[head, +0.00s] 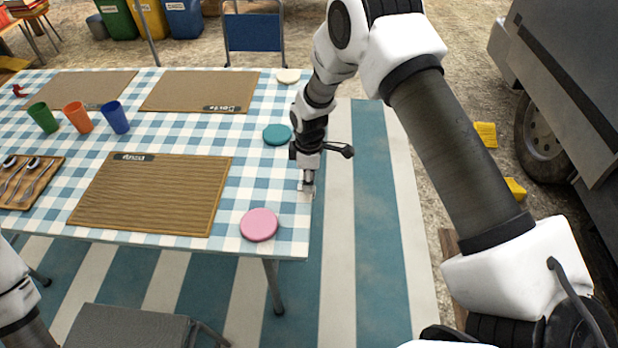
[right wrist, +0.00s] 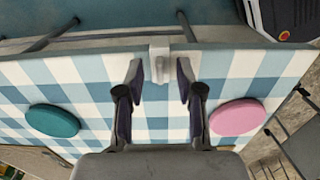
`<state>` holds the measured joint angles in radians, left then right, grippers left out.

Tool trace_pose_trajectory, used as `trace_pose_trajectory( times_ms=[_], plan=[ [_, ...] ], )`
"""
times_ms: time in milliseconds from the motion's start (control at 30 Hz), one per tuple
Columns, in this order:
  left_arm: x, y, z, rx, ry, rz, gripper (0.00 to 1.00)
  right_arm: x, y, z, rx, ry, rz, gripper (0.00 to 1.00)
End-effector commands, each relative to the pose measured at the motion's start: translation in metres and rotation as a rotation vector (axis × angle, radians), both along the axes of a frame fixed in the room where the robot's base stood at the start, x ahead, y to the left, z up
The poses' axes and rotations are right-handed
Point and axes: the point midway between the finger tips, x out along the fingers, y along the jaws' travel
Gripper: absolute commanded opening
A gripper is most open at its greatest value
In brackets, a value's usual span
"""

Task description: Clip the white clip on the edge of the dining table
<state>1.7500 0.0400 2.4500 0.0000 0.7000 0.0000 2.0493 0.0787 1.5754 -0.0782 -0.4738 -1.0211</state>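The dining table (head: 160,250) has a blue and white checked cloth. The white clip (right wrist: 159,58) sits across the table's edge in the right wrist view, between the place of the teal disc and that of the pink disc. My right gripper (right wrist: 160,82) is open, with one finger on each side of the clip and a gap between them and it. In the head view my right gripper (head: 308,178) is at the table's right edge, with the small pale clip (head: 307,189) at its tips. My left gripper is out of view; only part of my left arm shows.
A pink disc (head: 259,225), a teal disc (head: 277,134) and a cream disc (head: 288,76) lie near the right edge. Placemats, cups and a cutlery tray (head: 45,192) are further left. A van (head: 575,80) stands at right.

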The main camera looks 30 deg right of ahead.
Motion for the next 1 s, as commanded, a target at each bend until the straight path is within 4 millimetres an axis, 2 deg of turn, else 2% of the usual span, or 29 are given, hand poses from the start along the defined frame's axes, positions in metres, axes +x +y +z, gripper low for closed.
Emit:
trace_pose_trajectory(
  times_ms=[167, 267, 500, 700, 900, 1000],
  plan=[
    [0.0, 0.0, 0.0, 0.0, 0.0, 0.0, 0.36, 0.0, 0.0, 0.004, -0.001, -0.001, 0.0, 0.37],
    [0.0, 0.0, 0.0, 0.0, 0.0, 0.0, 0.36, 0.001, 0.0, 0.018, 0.0, -0.004, 0.0, 0.37],
    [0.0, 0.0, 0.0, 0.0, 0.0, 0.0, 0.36, 0.001, 0.0, 0.078, 0.0, -0.004, 0.0, 0.37],
    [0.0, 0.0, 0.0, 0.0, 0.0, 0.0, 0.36, 0.001, 0.0, 0.114, 0.0, -0.002, 0.0, 0.37],
    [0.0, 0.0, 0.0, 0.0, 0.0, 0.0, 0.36, 0.0, 0.0, 0.12, 0.001, 0.001, 0.0, 0.37],
    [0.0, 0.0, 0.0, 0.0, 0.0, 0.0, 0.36, -0.004, 0.0, 0.109, 0.0, 0.021, 0.0, 0.37]
  ],
)
